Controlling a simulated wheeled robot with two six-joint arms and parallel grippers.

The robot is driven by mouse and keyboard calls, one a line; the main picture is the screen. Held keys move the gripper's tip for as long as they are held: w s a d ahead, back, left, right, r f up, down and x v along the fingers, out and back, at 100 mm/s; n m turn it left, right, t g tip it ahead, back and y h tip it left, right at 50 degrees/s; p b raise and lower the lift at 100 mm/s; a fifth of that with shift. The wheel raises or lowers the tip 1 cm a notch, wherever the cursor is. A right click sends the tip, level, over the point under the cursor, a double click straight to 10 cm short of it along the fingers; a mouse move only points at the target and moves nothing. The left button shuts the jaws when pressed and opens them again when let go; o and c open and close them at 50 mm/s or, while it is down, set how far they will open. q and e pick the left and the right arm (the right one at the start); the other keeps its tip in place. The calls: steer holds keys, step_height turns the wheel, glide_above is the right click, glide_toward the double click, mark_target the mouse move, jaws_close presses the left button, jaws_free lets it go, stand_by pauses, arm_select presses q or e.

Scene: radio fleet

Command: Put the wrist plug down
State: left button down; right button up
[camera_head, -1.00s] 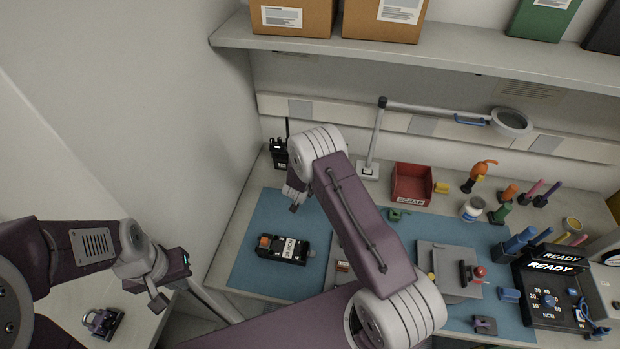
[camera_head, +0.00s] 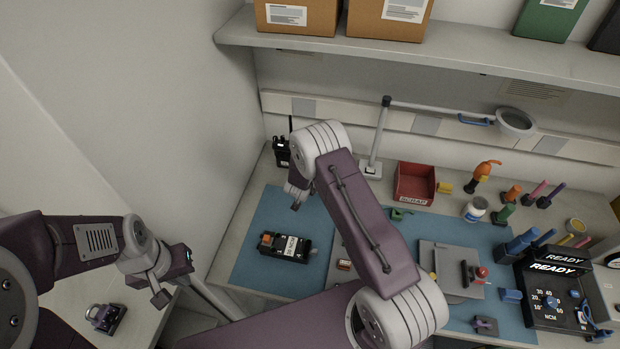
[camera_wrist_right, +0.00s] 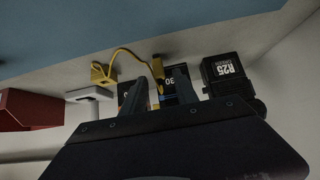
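A yellow plug (camera_wrist_right: 158,72) on a thin yellow cord shows in the right wrist view, between and just beyond my right fingertips. Its cord loops to a yellow block (camera_wrist_right: 103,73). My right gripper (camera_wrist_right: 160,84) looks open, with a gap on both sides of the plug; whether the plug rests on anything is hard to tell. In the head view my right gripper (camera_head: 297,196) is above the back left of the bench, and my arm hides the plug. My left gripper (camera_head: 174,276) hangs at the lower left, away from the bench mat; its opening is unclear.
A black R25 radio (camera_wrist_right: 226,76) stands close beside my right fingers. The lamp base (camera_head: 370,169) and red scrap bin (camera_head: 414,184) are to the right. Another radio (camera_head: 285,246) lies on the blue mat (camera_head: 258,279). A shelf (camera_head: 440,58) overhangs the back.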

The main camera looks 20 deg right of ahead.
steer(key=v, duration=1.1)
